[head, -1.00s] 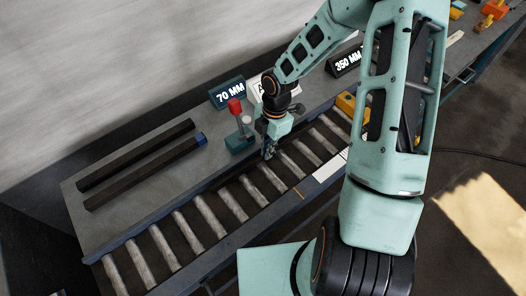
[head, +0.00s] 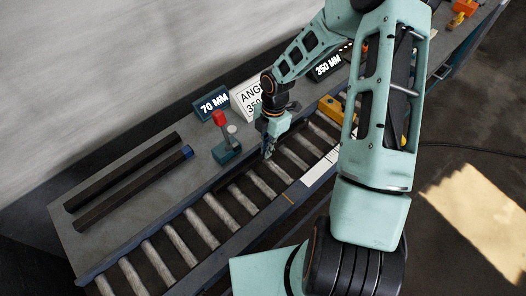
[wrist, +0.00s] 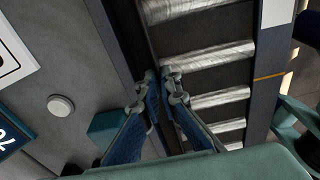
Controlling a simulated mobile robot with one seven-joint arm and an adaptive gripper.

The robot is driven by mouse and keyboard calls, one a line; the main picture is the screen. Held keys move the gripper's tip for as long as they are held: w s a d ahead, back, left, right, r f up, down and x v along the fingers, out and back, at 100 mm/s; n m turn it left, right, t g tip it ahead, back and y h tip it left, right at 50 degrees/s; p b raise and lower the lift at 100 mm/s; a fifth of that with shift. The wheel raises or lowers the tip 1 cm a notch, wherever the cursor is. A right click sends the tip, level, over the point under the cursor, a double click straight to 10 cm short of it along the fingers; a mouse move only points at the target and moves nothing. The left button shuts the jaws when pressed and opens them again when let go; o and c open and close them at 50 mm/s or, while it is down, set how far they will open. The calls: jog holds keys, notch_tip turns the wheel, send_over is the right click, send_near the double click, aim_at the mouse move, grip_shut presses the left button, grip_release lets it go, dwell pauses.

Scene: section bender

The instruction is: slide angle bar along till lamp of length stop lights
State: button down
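My gripper (head: 269,154) points down at the back edge of the rollers, right of the red-topped teal post unit. In the wrist view its fingertips (wrist: 159,76) are close together beside a dark strip (wrist: 128,40) along the back of the rollers. I cannot tell whether this strip is the angle bar or whether the fingers hold it. Two dark bars (head: 125,172) lie on the bench at left, one with a blue end.
The roller track (head: 203,229) runs diagonally along the bench front. Signs reading 70 MM (head: 211,103), ANG… 350 (head: 249,97) and 350 MM (head: 327,67) stand behind it. A yellow block (head: 331,109) stands to the right, partly behind my arm. The rollers at lower left are clear.

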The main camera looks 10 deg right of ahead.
aim_at(285, 137)
jog(key=shift+w+d, duration=0.75)
jog(key=shift+d, duration=0.45)
jog(key=shift+w+d, duration=0.75)
jog(key=shift+d, duration=0.5)
jog(key=shift+w+d, duration=0.75)
jog(key=shift+d, duration=0.45)
jog(key=c, duration=2.1)
grip_release()
